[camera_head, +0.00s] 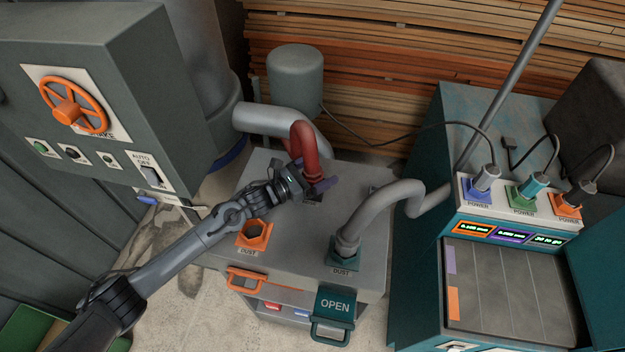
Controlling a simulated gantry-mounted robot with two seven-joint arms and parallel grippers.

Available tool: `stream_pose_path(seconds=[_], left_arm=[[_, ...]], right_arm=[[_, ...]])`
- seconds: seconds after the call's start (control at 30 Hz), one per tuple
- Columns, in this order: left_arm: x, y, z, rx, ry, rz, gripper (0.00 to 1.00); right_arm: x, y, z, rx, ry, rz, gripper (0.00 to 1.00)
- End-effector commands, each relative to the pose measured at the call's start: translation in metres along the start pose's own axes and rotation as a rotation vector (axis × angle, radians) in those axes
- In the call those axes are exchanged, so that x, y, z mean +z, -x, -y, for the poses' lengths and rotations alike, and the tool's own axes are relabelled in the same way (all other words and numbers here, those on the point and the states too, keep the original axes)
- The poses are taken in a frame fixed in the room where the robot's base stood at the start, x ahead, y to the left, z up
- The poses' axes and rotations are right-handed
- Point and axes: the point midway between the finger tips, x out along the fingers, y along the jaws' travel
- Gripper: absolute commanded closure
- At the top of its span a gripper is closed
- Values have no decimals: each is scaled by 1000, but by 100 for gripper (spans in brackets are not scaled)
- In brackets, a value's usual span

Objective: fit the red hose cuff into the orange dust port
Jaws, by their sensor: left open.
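The red hose (305,145) curves down from a fat grey pipe at the back of the grey cabinet top. Its lower end, the cuff (313,179), is over the back middle of the top, partly hidden by my left gripper. My left gripper (308,187) is open, with its fingers close beside the cuff; I cannot tell whether they touch it. The orange dust port (255,234) stands empty at the left front of the top, above a DUST label. My right gripper is out of view.
A grey hose (380,205) sits in the teal dust port (344,258) at the right front. A teal power station (510,205) with several plugs stands to the right. A cabinet with an orange handwheel (75,105) stands at the left. The top's front middle is clear.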

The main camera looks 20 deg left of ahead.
Motion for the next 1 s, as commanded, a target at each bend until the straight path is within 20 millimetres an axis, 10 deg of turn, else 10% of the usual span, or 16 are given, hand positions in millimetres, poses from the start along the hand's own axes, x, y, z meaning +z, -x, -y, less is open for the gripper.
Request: stream_pose_path(seconds=[0.1, 0.53, 1.0], left_arm=[[0, 0, 0, 0, 0, 0, 8], [0, 1, 0, 0, 0, 0, 74], [12, 0, -1, 0, -3, 2, 74]], right_arm=[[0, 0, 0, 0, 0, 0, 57], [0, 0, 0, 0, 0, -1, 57], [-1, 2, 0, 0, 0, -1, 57]])
